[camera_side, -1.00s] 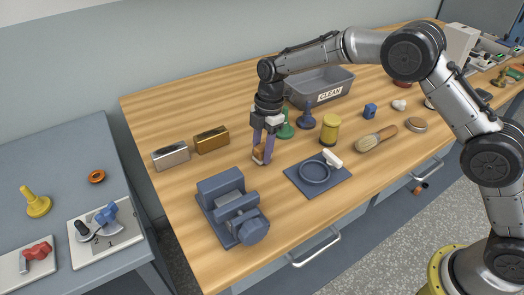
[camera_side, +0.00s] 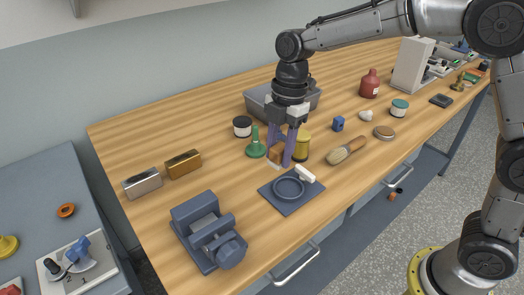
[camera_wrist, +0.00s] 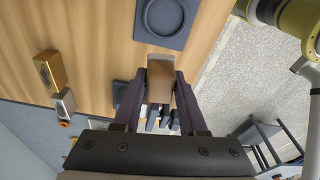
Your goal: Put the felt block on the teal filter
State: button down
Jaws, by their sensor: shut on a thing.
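My gripper (camera_side: 283,152) is shut on a brown block with a paler lower edge, which I take as the felt block (camera_side: 276,153). It is held near the bench top; the gap below it is hard to judge. In the wrist view the block (camera_wrist: 160,82) sits between both fingers of my gripper (camera_wrist: 159,88). A short round jar with a teal band (camera_side: 399,108), the likeliest teal filter, stands at the right of the bench, well apart from the gripper.
A yellow cylinder (camera_side: 301,147) stands just right of my gripper, a green pawn-shaped piece (camera_side: 255,149) just left. A dark square plate with a ring (camera_side: 289,205) lies in front. A brush (camera_side: 345,151) and blue block (camera_side: 338,123) lie to the right. A grey bin (camera_side: 258,101) is behind.

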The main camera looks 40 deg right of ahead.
jog(key=shift+s+d+r, duration=0.2)
jog(key=shift+s+r, duration=0.1)
jog(key=shift+s, duration=0.25)
jog(key=shift+d+m, duration=0.1)
jog(key=shift+m, duration=1)
jog(key=shift+w+r+m+t, duration=0.15)
jog(key=shift+r+m+t, duration=0.15)
jog(key=shift+m, duration=0.3)
jog(key=w+d+r+m+t+h, duration=0.1)
jog(key=w+d+r+m, duration=0.15)
jog(key=d+m, duration=0.8)
jog(key=w+d+r+m+h, duration=0.15)
jog(key=w+d+m, duration=0.35)
jog(key=d, duration=1)
jog(key=s+d+m, duration=0.5)
jog(key=s+d, duration=0.2)
jog(key=d, duration=0.6)
jog(key=s+d+m, duration=0.5)
jog(key=s+d, duration=0.1)
jog(key=d, duration=0.6)
send_over(400, 102)
jog(key=s+a, duration=0.1)
jog(key=shift+h, duration=0.25)
notch_tip(400, 102, down, 8)
jog(key=shift+w+d+f, duration=0.2)
jog(key=shift+d+f, duration=0.05)
jog(key=shift+f, duration=0.2)
jog(key=shift+w+d+f, duration=0.15)
jog(key=shift+d+f, duration=0.05)
jog(key=shift+f, duration=1.55)
